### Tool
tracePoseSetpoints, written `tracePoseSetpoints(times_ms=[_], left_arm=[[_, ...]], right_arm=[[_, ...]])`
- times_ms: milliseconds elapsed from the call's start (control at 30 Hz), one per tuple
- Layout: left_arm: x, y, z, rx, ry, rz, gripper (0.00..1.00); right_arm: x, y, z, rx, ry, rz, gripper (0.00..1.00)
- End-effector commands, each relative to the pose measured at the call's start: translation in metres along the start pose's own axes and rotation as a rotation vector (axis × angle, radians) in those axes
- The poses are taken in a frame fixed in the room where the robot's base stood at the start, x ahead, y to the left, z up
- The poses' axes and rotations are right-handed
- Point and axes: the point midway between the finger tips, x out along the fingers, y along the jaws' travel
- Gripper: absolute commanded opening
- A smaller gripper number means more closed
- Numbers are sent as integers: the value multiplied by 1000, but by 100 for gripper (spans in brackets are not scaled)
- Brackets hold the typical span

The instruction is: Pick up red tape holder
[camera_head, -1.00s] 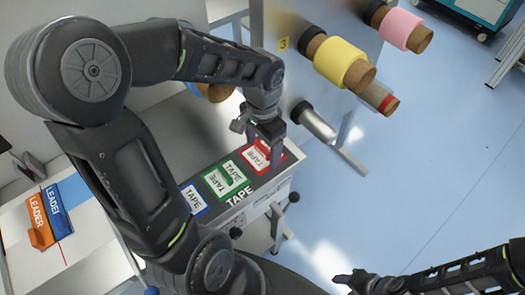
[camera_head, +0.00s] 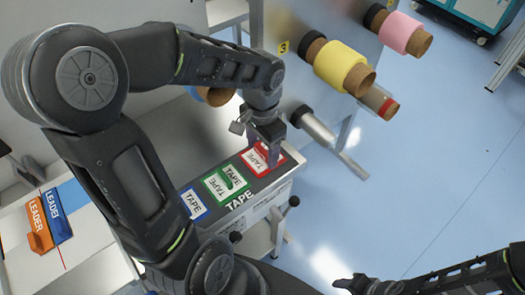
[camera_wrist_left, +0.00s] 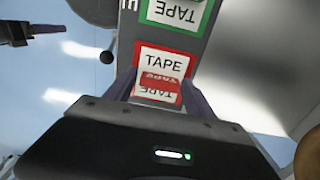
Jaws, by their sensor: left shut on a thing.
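The red tape holder (camera_wrist_left: 160,84) is a small red piece between the fingers of my left gripper (camera_wrist_left: 158,92) in the left wrist view. It is over the lower part of a red-framed TAPE label (camera_wrist_left: 164,62). In the head view my left gripper (camera_head: 272,158) points down at the red-framed label (camera_head: 257,160) at the right end of a dark strip. It is shut on the holder, which it mostly hides there. I cannot tell whether the holder touches the strip. My right gripper (camera_head: 348,284) is low at the bottom, far from the labels; its jaw opening is unclear.
A green tape holder (camera_head: 232,178) lies on the green-framed label beside the red one, with a blue-framed label (camera_head: 194,203) further left. Yellow (camera_head: 342,68) and pink (camera_head: 400,32) rolls stick out above right. Orange and blue LEADER pieces (camera_head: 40,236) lie at left.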

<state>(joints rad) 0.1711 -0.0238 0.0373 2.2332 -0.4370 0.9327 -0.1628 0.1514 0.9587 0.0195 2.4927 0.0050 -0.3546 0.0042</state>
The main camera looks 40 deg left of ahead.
Motion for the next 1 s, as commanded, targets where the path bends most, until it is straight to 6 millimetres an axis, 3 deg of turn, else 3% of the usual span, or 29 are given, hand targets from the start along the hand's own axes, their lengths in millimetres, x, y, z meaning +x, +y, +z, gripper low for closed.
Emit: tracePoseSetpoints(times_ms=[500, 1000], left_arm=[[-86, 0, -1, 0, 4, 0, 24], [-92, 0, 0, 0, 1, 1, 24]], right_arm=[[6, 2, -1, -2, 2, -2, 50], [6, 2, -1, -2, 2, -2, 50]])
